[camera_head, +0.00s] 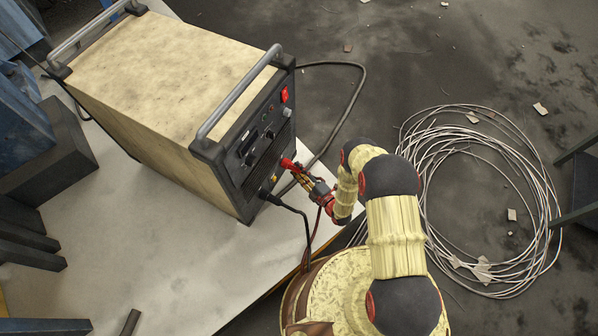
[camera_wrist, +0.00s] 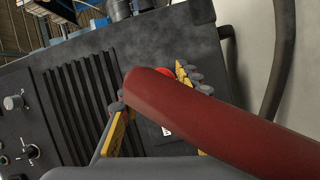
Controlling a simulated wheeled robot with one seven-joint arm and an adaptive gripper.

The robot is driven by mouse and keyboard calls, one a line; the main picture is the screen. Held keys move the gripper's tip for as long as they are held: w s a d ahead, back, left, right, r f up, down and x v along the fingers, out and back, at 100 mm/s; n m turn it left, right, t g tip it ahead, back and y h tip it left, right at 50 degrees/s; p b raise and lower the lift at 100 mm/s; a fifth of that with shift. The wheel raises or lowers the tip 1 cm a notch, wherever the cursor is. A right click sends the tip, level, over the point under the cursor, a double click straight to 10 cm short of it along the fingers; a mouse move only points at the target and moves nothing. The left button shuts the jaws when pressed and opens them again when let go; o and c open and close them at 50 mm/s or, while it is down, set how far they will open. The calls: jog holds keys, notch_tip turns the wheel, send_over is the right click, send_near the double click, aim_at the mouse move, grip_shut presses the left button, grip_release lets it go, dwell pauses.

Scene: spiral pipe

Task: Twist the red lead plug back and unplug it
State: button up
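The red lead plug (camera_head: 288,163) is at the front panel of the beige machine (camera_head: 150,65), near the panel's lower right. My gripper (camera_head: 302,177) is right at it, pointing at the panel. In the wrist view, the thick dark-red lead (camera_wrist: 215,115) crosses close to the camera and hides most of the plug. A bright red bit (camera_wrist: 166,72) shows behind it. The yellow fingers of my gripper (camera_wrist: 155,100) stand on either side of the lead's end. Whether they touch the plug is hidden.
A black lead (camera_head: 292,208) is plugged in just below and hangs beside my gripper. A dark cable (camera_head: 355,95) loops behind the machine. The machine stands on a pale tabletop (camera_head: 130,235). A coil of pale cable (camera_head: 480,200) lies on the floor to the right.

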jog(key=o, duration=0.3)
jog(key=shift+s, duration=0.1)
jog(key=v, duration=1.1)
jog(key=shift+s+d, duration=0.2)
jog(key=shift+s, duration=0.15)
jog(key=shift+c, duration=0.6)
